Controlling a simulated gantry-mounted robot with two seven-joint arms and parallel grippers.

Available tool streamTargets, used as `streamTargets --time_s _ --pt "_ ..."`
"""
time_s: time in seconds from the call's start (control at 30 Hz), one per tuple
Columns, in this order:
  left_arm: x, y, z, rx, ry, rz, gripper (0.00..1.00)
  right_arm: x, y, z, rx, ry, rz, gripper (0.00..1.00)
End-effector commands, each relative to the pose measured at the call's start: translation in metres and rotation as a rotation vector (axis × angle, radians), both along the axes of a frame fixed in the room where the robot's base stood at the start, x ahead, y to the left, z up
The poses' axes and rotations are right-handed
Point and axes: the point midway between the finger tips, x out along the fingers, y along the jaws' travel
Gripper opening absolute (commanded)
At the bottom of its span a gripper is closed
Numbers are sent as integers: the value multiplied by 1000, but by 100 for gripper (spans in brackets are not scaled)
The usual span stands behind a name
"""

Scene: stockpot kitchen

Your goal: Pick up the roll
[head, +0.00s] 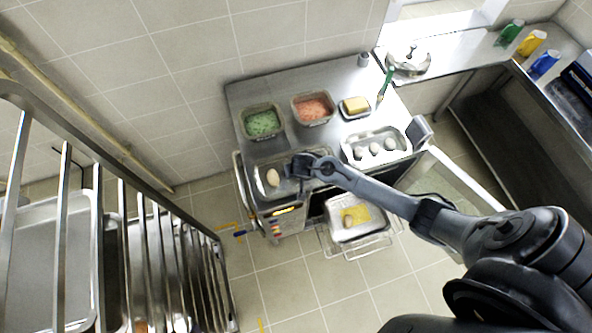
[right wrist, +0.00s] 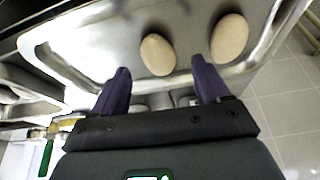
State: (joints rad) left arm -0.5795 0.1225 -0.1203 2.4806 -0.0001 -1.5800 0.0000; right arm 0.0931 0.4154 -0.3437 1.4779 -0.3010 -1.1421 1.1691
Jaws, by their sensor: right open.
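A pale oval roll (head: 272,176) lies on a metal tray (head: 262,194) at the counter's left front in the head view. The right wrist view shows two rolls on this tray (right wrist: 90,45): one (right wrist: 158,54) just beyond the gap between my fingers, the other (right wrist: 229,38) beside it to the right, near the tray rim. My right gripper (right wrist: 160,76) is open and empty. In the head view it (head: 298,168) is over the tray, right of the visible roll, and appears to hide the other. My left gripper is not in view.
Behind the tray stand tubs of green (head: 262,123) and red (head: 313,108) food and a yellow block (head: 355,105). A tray with several pale pieces (head: 391,133) is to the right. A lower tray (head: 357,233) extends in front; a rack (head: 120,235) stands left.

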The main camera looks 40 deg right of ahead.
Motion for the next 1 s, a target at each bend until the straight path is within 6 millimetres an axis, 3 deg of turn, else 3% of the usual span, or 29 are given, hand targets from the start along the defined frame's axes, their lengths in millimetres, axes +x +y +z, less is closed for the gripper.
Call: streamTargets --time_s 0.3,0.63,1.0 --pt "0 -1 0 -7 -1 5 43 11 -7 -31 -2 0 1 76" --pt "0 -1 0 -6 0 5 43 12 -8 -34 -1 -1 1 74" --pt "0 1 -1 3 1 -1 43 12 -8 -34 -2 0 1 17"
